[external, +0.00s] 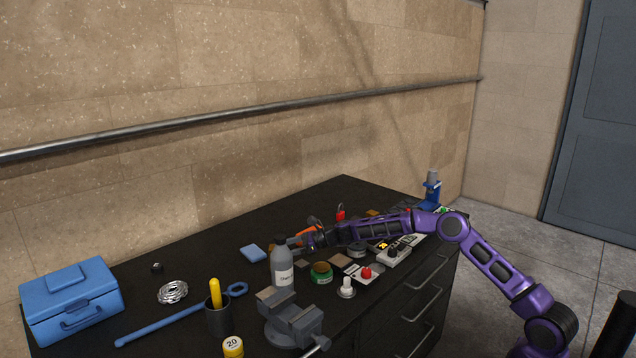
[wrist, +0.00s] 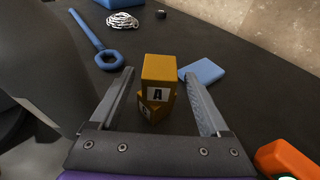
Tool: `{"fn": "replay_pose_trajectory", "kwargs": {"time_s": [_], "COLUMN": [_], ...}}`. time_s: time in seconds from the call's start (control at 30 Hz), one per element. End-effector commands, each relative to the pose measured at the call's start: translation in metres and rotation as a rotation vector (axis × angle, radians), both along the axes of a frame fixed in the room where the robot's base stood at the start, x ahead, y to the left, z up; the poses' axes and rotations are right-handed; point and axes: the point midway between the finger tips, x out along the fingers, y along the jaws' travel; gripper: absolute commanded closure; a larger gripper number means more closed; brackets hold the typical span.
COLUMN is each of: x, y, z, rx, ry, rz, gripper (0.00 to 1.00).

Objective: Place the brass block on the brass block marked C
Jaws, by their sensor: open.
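A brass block marked A (wrist: 158,72) sits on top of a second brass block (wrist: 150,108) in the wrist view. The lower block is turned a little against the upper one, and its label is partly covered, so I cannot read the letter surely. My gripper (wrist: 158,76) is open, with one finger on each side of the stack and a gap visible at both sides. In the external view my gripper (external: 291,243) is low over the bench behind the grey bottle, and the blocks cannot be made out there.
The grey bottle (external: 283,270) stands close to my gripper. A blue pad (wrist: 201,70) lies right of the stack, an orange tool (wrist: 285,158) nearer right. A blue wrench (external: 180,318), vise (external: 290,315) and toolbox (external: 70,298) are on the dark bench (external: 205,262).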

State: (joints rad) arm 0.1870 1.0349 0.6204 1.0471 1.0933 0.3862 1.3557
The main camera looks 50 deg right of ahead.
Motion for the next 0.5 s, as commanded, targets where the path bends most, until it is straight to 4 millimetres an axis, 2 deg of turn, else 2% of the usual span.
{"fn": "replay_pose_trajectory", "kwargs": {"time_s": [0.3, 0.5], "x": [-0.041, -0.06], "y": [-0.043, -0.06], "z": [0.018, 0.027], "rx": [-0.001, -0.002], "ry": [0.0, 0.0], "rz": [-0.003, -0.002], "gripper": [0.2, 0.2]}}
